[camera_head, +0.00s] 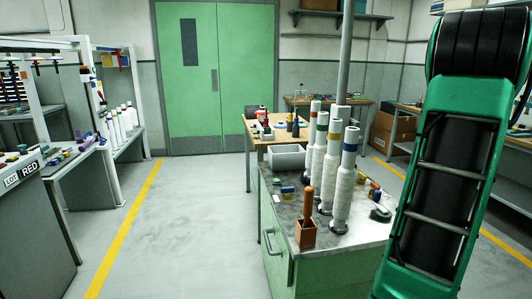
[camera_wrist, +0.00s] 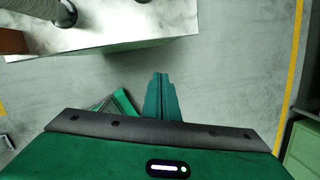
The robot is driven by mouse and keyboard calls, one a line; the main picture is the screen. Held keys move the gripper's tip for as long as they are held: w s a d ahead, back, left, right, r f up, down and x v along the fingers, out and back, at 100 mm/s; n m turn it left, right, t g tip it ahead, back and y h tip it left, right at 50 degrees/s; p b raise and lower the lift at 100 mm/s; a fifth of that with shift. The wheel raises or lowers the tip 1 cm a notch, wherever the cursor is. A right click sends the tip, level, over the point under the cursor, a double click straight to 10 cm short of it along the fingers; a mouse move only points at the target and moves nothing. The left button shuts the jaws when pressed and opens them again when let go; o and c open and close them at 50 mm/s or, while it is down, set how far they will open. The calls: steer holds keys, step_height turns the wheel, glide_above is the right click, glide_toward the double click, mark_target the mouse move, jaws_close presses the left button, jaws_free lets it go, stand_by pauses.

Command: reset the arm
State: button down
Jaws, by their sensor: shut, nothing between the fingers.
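My green and black arm (camera_head: 440,180) fills the right side of the head view, raised close to the camera and covering what is behind it. My gripper is outside the head view. In the wrist view my gripper (camera_wrist: 160,78) shows as green fingers together, with nothing between them. It hangs over bare grey floor, and the edge of the grey-topped cabinet (camera_wrist: 110,38) lies beyond the fingertips, apart from them.
The green cabinet (camera_head: 330,274) bears several tall white spools (camera_head: 343,190), a brown wooden box (camera_head: 307,235) and a white bin (camera_head: 288,158). A workbench (camera_head: 255,148) stands behind. Open floor (camera_head: 195,225) with a yellow line lies left, before green double doors (camera_head: 216,100).

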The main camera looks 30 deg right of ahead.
steer(key=w+a+r+n+y, duration=0.1)
steer(key=w+a+n, duration=0.2)
steer(key=a+n, duration=0.65)
steer(key=w+a+r+n, duration=0.1)
steer(key=w+a+n, duration=0.1)
steer(key=a+n, duration=0.8)
steer(key=s+a+f+n, duration=0.1)
steer(key=s+a+n, duration=0.1)
steer(key=a+n, duration=0.3)
steer(key=s+a+f+n+g, duration=0.1)
steer(key=s+a+n, duration=0.2)
steer(key=a+n, duration=0.3)
steer(key=s+a+f+n+y, duration=0.1)
steer(key=a+n, duration=0.4)
steer(key=a, duration=0.5)
steer(key=shift+s+f, duration=0.2)
steer(key=shift+s, duration=0.65)
steer(key=c, duration=2.1)
jaws_free()
steer(key=shift+s+a+f+n, duration=0.1)
steer(key=shift+s+a+n, duration=0.15)
steer(key=shift+n, duration=0.2)
steer(key=o, duration=0.6)
steer(key=shift+g, duration=0.3)
steer(key=shift+s, duration=0.1)
steer(key=shift+c, duration=1.3)
